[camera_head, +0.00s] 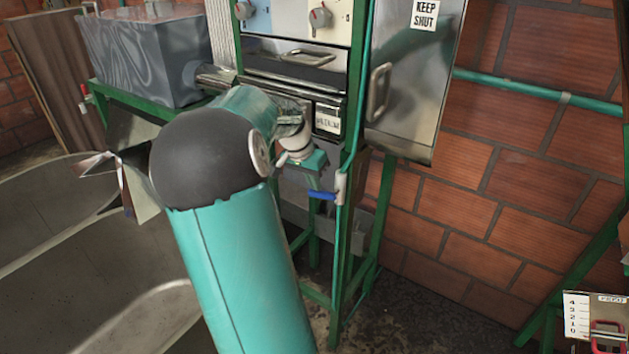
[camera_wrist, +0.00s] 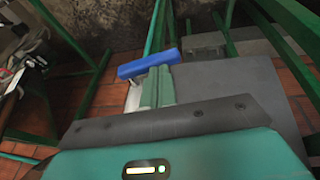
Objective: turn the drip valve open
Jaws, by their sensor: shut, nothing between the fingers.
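The drip valve's blue lever (camera_head: 322,195) sits beside a pale valve body (camera_head: 340,186) on the thin green upright pipe, in the middle of the head view. The lever points left from the body and lies roughly level. In the wrist view the blue lever (camera_wrist: 149,63) crosses just past my fingertips, with part of the pale body (camera_wrist: 133,98) at its left. My gripper (camera_head: 315,170) is just above and left of the lever. Its green fingers (camera_wrist: 162,70) are shut together and empty. I cannot tell whether they touch the lever.
Green frame legs (camera_head: 384,200) stand around and below the valve. A steel box door marked "KEEP SHUT" (camera_head: 415,80) is above right. Large grey basins (camera_head: 100,290) fill the lower left. A brick wall (camera_head: 500,190) lies behind. A numbered scale (camera_head: 578,315) is at lower right.

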